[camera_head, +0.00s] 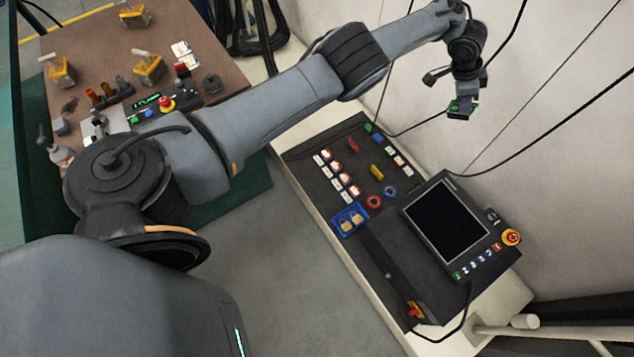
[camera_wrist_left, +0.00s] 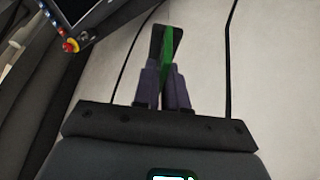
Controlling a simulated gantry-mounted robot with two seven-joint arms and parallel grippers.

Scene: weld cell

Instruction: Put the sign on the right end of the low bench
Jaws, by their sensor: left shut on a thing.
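My left gripper (camera_head: 462,103) is raised beside the pale wall, above the far side of the low bench (camera_head: 352,283). It is shut on a small sign with a green face (camera_head: 455,107). In the left wrist view the sign (camera_wrist_left: 167,45) shows nearly edge-on, green and black, between the two fingers of my left gripper (camera_wrist_left: 163,75). The sign is clear of the bench. The right end of the bench shows a bare cream strip (camera_head: 488,303) past the dark mat. My right gripper is not in view.
On the bench mat stand a tablet-like pendant (camera_head: 447,219) with a red stop button (camera_head: 511,237), a blue tray with padlocks (camera_head: 350,219) and several small tags. A black cable crosses the bench's right end. A brown table (camera_head: 90,42) with tools stands at the left.

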